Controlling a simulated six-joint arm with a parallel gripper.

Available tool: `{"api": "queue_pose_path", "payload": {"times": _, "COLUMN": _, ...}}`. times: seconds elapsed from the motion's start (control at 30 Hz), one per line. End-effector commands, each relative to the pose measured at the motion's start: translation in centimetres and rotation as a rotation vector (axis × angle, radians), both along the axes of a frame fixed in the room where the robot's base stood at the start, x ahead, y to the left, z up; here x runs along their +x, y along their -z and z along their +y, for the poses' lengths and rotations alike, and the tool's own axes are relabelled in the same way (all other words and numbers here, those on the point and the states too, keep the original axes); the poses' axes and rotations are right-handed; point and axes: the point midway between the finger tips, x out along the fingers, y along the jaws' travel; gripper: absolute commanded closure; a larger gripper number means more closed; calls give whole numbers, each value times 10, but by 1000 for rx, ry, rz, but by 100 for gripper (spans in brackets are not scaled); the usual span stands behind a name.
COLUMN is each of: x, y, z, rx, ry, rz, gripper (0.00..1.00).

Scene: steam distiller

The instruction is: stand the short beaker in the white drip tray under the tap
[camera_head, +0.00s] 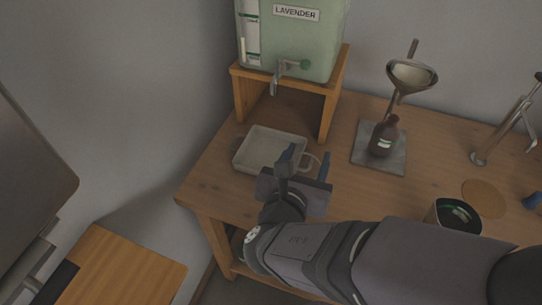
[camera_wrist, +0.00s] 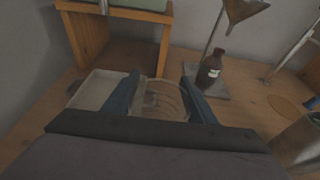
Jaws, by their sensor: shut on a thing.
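The short beaker (camera_wrist: 160,98) is clear glass and sits upright between my gripper's two blue fingers in the wrist view. My gripper (camera_head: 308,162) is shut on it; in the head view the beaker is mostly hidden, with only a curved glass edge showing between the fingers. The white drip tray (camera_head: 262,148) lies on the table just left of my gripper and looks empty. It also shows left of the fingers in the wrist view (camera_wrist: 98,91). The metal tap (camera_head: 276,80) sticks out from the green LAVENDER tank (camera_head: 300,42), above and behind the tray.
The tank stands on a wooden stand (camera_head: 242,95) with an open space underneath. To the right are a brown bottle (camera_head: 382,139) on a grey plate under a funnel (camera_head: 412,76), a dark open pot (camera_head: 455,214) and a round cork mat (camera_head: 484,197). The table's left edge is near the tray.

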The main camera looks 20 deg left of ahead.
Motion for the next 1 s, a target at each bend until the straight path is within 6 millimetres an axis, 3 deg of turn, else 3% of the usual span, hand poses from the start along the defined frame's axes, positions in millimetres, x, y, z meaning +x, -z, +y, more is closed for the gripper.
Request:
{"api": "queue_pose_path", "payload": {"times": 0.2, "x": 0, "y": 2, "z": -11, "rx": 2, "ry": 24, "rz": -2, "gripper": 72}}
{"api": "queue_pose_path", "payload": {"times": 0.47, "x": 15, "y": 2, "z": 2, "rx": -1, "ry": 24, "rz": 0, "gripper": 72}}
{"api": "queue_pose_path", "payload": {"times": 1.0, "x": 112, "y": 1, "z": 81, "rx": -1, "ry": 23, "rz": 0, "gripper": 72}}
